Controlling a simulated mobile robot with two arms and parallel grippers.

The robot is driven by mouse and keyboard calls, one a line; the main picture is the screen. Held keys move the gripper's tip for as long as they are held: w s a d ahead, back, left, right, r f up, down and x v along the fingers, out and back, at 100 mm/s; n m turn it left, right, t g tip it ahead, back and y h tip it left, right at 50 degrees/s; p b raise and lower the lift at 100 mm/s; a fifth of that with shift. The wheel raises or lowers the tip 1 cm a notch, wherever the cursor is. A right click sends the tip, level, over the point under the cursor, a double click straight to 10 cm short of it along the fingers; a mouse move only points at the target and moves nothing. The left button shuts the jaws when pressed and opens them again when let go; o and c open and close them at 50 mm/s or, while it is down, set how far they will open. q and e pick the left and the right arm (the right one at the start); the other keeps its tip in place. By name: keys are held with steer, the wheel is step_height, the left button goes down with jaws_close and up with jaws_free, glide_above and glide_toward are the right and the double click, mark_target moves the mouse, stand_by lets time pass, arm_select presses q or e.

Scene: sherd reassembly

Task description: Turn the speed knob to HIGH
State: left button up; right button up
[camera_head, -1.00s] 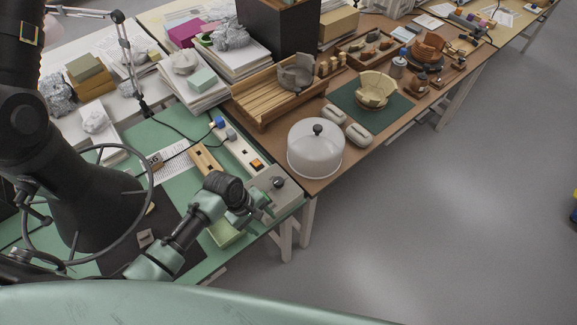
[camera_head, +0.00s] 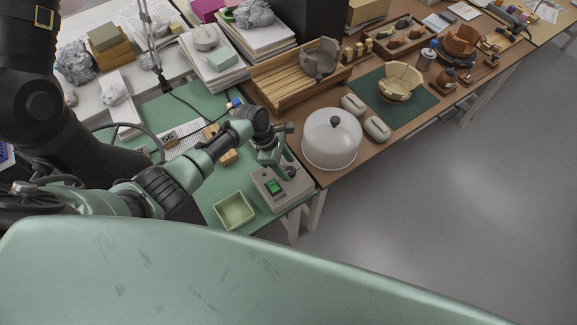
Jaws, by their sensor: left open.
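A grey control box (camera_head: 284,202) stands at the right end of the green-topped table. It has a lit green switch (camera_head: 274,187) and a dark round speed knob (camera_head: 291,172) at its back right. The knob is partly hidden by my left gripper (camera_head: 285,167), which is open and empty, pointing down at the knob from above and behind. I cannot tell whether the fingers touch the knob. The knob's pointer and the speed markings are too small to read. My right gripper is not in view.
A pale green tray (camera_head: 222,213) sits left of the box. A white dome with a black handle (camera_head: 332,145) stands close on the brown table to the right. A wooden rack (camera_head: 285,85) and paper stacks are behind. Open floor lies to the right.

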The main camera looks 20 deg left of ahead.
arm_select(q)
steer(key=shift+w+d+f, duration=0.15)
steer(key=shift+d+f, duration=0.1)
steer(key=shift+f, duration=0.15)
steer(key=shift+w+f, duration=0.1)
steer(key=shift+f, duration=0.25)
steer(key=shift+d+f, duration=0.15)
steer(key=shift+f, duration=0.05)
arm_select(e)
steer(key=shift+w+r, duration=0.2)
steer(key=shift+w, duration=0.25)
arm_select(q)
jaws_close()
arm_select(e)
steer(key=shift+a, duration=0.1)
